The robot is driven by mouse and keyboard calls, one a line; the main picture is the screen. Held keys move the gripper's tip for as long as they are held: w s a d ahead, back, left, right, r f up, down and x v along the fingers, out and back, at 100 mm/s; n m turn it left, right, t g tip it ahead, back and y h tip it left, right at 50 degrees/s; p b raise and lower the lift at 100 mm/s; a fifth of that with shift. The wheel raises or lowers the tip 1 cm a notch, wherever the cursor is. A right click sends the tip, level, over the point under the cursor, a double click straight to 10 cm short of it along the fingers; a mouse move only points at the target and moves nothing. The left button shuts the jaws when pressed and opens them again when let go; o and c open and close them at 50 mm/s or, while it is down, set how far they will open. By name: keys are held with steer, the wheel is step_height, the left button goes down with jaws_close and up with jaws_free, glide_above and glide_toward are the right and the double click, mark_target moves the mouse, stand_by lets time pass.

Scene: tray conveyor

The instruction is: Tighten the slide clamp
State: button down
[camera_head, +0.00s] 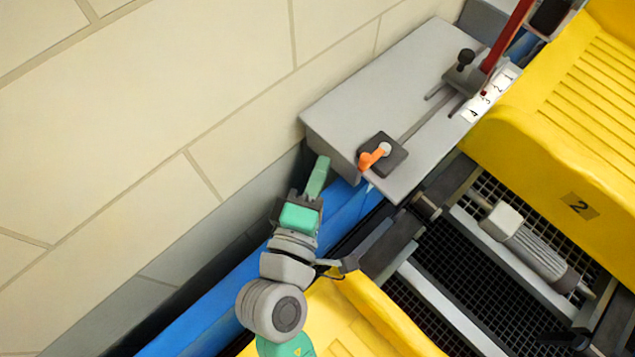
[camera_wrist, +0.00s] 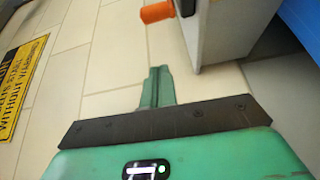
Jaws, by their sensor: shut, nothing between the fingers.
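The slide clamp is a dark square block (camera_head: 391,158) with an orange lever (camera_head: 373,156) on a round grey pivot, set at the near end of a slot in a grey plate (camera_head: 350,100). The orange lever points left, toward the plate's edge, and its tip also shows at the top of the wrist view (camera_wrist: 157,12). My gripper (camera_head: 321,165) is green, shut and empty. Its fingers are beside the plate's left-lower side, apart from the lever. In the wrist view the closed fingers (camera_wrist: 157,80) point up the picture, below the lever's tip.
A black knob (camera_head: 466,56) on a slider and a numbered scale (camera_head: 490,96) are farther along the plate. Yellow trays (camera_head: 545,140) stand at right and below. A blue rail (camera_head: 215,310) runs under the plate. A yellow sign (camera_wrist: 20,85) lies on the tiled floor.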

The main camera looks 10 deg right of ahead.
mark_target(376, 153)
steer(key=shift+w+d+p, duration=0.25)
steer(key=shift+d+p, duration=0.05)
steer(key=shift+d, duration=0.95)
steer(key=shift+w+d+p, duration=0.2)
steer(key=shift+d+p, duration=0.05)
steer(key=shift+d, duration=1)
